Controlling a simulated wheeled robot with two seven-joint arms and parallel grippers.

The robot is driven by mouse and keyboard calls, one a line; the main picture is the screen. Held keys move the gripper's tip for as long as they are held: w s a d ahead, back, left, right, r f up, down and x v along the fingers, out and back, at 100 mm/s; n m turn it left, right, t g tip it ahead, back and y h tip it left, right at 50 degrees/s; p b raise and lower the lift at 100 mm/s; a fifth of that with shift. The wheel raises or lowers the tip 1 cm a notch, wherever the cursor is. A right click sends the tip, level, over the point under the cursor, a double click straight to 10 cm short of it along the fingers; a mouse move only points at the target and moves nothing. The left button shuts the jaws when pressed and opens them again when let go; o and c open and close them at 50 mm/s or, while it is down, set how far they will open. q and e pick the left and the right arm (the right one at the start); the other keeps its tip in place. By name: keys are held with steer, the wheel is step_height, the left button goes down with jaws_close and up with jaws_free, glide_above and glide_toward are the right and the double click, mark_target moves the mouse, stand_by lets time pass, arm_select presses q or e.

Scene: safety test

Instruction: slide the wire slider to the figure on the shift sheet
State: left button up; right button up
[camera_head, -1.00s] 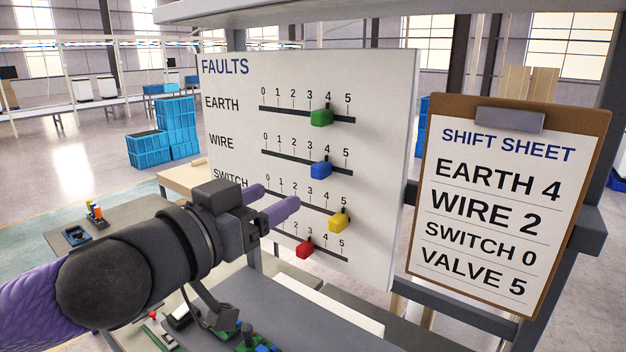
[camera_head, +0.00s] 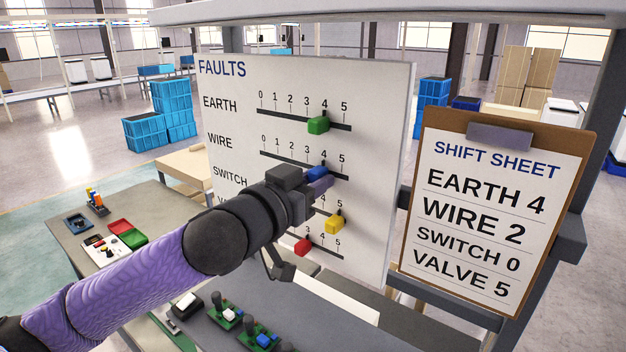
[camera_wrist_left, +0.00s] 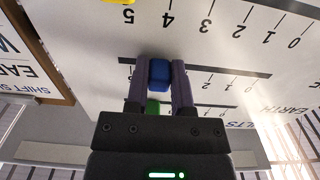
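The blue wire slider (camera_head: 317,173) sits on the WIRE scale of the white FAULTS board (camera_head: 385,130), at about 4. The shift sheet (camera_head: 455,245) on its clipboard reads WIRE 2. My left gripper (camera_head: 321,184) is at the board, at the blue slider. In the left wrist view, which is upside down, the blue slider (camera_wrist_left: 159,73) is between the two purple fingers, one close along each side. Whether they press on it I cannot tell. My left arm hides part of the lower rows. My right gripper is not in view.
The green EARTH slider (camera_head: 318,124) is at 4, just above. The yellow slider (camera_head: 335,222) and red slider (camera_head: 303,245) sit close below my left gripper. The clipboard (camera_head: 563,180) stands right of the board. A bench with small switches (camera_head: 228,314) lies below.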

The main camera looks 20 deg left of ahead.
arm_select(q)
jaws_close()
stand_by(1.0)
